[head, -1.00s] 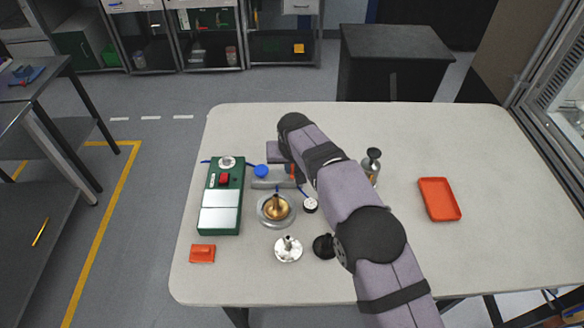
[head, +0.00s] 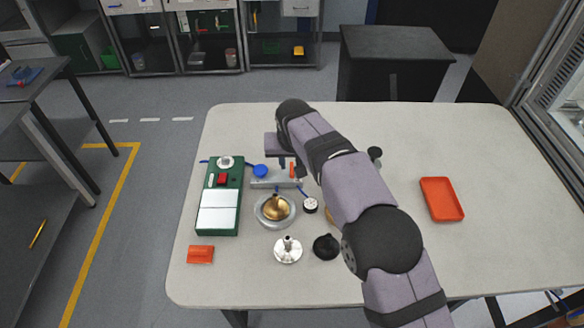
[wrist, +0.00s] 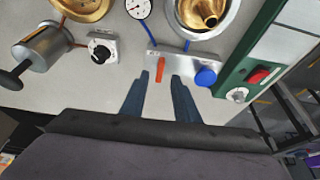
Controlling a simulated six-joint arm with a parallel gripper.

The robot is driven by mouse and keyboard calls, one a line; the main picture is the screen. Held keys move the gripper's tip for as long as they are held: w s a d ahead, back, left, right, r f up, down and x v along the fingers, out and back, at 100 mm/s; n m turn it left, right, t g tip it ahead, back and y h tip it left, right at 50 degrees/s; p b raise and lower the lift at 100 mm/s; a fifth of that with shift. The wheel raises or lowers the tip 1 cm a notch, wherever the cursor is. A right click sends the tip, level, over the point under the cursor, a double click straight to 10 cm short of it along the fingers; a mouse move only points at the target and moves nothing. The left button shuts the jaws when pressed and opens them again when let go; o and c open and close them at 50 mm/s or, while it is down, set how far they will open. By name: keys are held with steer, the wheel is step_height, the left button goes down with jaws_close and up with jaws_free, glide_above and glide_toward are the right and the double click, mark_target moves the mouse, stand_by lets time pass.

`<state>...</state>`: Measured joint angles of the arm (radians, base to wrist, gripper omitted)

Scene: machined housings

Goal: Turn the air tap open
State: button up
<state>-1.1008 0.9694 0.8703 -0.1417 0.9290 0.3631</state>
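The air tap appears as a small orange lever (wrist: 160,70) on a grey metal bar (wrist: 178,63), seen in the wrist view; the lever lies across the bar, pointing toward my gripper. It also shows in the head view (head: 292,169), partly by my arm. A blue round knob (wrist: 206,76) sits at the bar's other end. My gripper (wrist: 160,82) is open, its two dark fingers reaching toward the bar, with the lever between the fingertips in the picture. I see a gap on both sides of the lever. I cannot tell the fingertips' height above it.
A green box (head: 220,197) with white panels stands left of the bar. A brass funnel-shaped part (head: 276,207), a gauge (wrist: 138,8), a switch box with a black knob (wrist: 102,48) and a metal cylinder (wrist: 43,46) crowd nearby. An orange tray (head: 441,199) lies right, with clear table around it.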

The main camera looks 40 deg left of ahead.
steer(key=b+v, duration=0.1)
steer(key=v, duration=0.2)
steer(key=shift+r, duration=0.25)
steer(key=w+d+m+g+h, duration=0.15)
steer(key=w+d, duration=0.35)
steer(key=d, duration=1.2)
steer(key=w+d+m+t+h, duration=0.1)
steer(key=w+d+m, duration=0.25)
steer(key=d, duration=1.25)
steer(key=s+d+f+m+g, duration=0.1)
steer(key=s+d+f+m, duration=0.1)
steer(key=s+d, duration=0.7)
steer(key=s+d+f+m+g, duration=0.1)
steer(key=s+d+f, duration=0.3)
steer(key=s+d, duration=0.5)
steer(key=d+m+h, duration=0.1)
steer(key=d, duration=0.4)
steer(key=shift+d+f+g, duration=0.3)
steer(key=shift+g, duration=0.05)
